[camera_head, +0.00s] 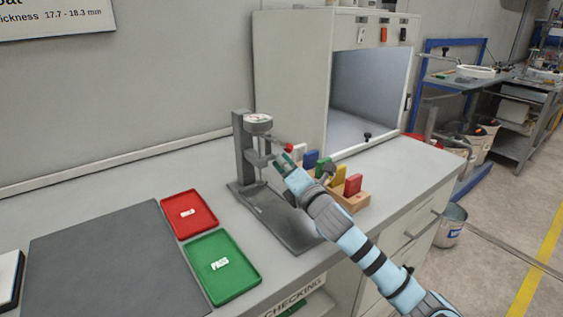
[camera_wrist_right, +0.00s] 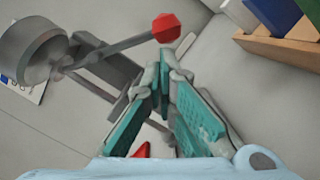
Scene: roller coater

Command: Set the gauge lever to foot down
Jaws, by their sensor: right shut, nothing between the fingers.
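The thickness gauge (camera_head: 244,160) is a dark grey stand with a round dial on top and a long flat base on the bench. Its lever (camera_wrist_right: 118,47) sticks out from the side beside the dial and ends in a red knob (camera_wrist_right: 166,28). The knob also shows in the head view (camera_head: 288,148). My right gripper (camera_head: 281,161) is shut and empty, close by the lever. In the right wrist view its fingertips (camera_wrist_right: 167,62) are just below the knob; I cannot tell whether they touch it. My left gripper is not in view.
A wooden rack (camera_head: 359,202) with several coloured blocks stands right of the gauge, partly behind my right arm. A red tray (camera_head: 189,200) and a green tray (camera_head: 236,284) lie to the left, beside a dark mat (camera_head: 105,262). A grey cabinet (camera_head: 290,75) stands behind.

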